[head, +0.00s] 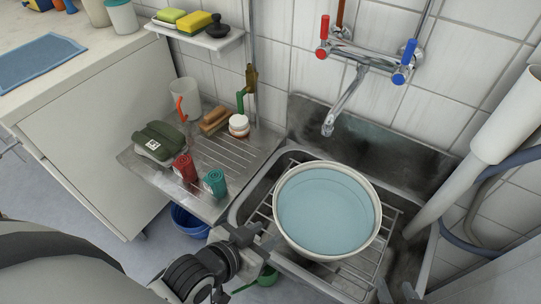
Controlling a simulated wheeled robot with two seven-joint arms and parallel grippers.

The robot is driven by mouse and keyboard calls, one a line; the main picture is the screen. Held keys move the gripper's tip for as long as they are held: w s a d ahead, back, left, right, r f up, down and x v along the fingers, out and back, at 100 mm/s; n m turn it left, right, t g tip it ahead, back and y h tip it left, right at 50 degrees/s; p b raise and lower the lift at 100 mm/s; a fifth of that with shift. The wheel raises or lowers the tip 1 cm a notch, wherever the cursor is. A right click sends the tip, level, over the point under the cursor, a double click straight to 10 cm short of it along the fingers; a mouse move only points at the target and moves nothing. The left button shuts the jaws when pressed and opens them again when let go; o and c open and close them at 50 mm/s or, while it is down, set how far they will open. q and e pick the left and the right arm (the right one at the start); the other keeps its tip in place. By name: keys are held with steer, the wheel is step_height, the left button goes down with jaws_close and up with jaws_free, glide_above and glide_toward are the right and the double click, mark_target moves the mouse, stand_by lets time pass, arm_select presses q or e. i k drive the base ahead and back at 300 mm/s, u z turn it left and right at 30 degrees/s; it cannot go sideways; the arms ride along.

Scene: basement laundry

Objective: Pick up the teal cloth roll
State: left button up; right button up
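The teal cloth roll (215,183) stands on the front right part of the metal drainboard (225,152), near the sink's edge. A similar red roll (185,168) stands just left of it. My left gripper (266,236) is in front of the sink's left edge, to the lower right of the teal roll and apart from it. Its fingers look parted, with nothing between them.
A round tub of water (328,212) stands on a rack in the sink. Behind the rolls are a green case (158,141), a brush (214,121), a white jar (239,125) and a clear cup (185,98). A blue bucket (188,221) is below the drainboard.

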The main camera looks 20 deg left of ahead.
mark_target(215, 181)
steer(key=z, duration=0.15)
steer(key=k, duration=0.95)
steer(key=u, duration=1.55)
steer(key=i, duration=1)
steer(key=z, duration=0.05)
